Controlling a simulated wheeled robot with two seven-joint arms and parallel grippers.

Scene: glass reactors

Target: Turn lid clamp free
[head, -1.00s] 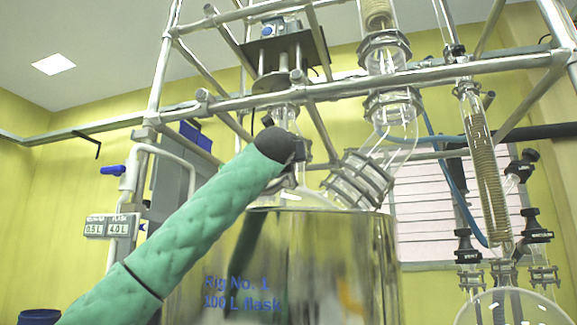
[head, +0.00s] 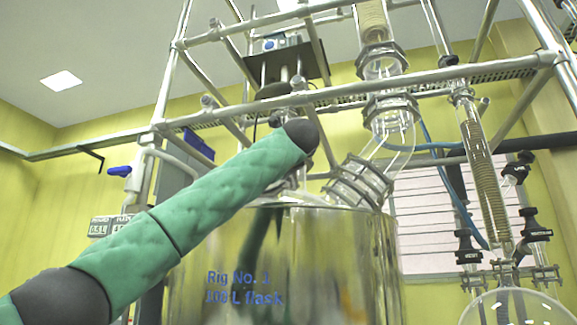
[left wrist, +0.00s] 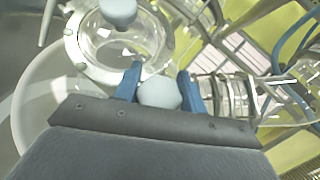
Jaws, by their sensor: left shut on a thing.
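In the left wrist view my left gripper (left wrist: 160,84) has its two blue fingers on either side of a pale grey clamp knob (left wrist: 160,94) and is shut on it. The knob sits at the rim of the glass lid (left wrist: 122,45), which has a pale ring flange. A second pale knob (left wrist: 118,12) stands on the far side of the lid. In the head view my green left arm reaches over the large flask (head: 335,255) marked Rig No. 1. Its dark wrist end hides the gripper and the clamp there. My right gripper is in neither view.
A glass side neck with ringed joints (head: 358,183) rises beside the flask top. Metal frame bars (head: 370,88) cross above the arm. A coiled glass condenser (head: 482,170) and a round glass vessel (head: 515,308) stand at the right.

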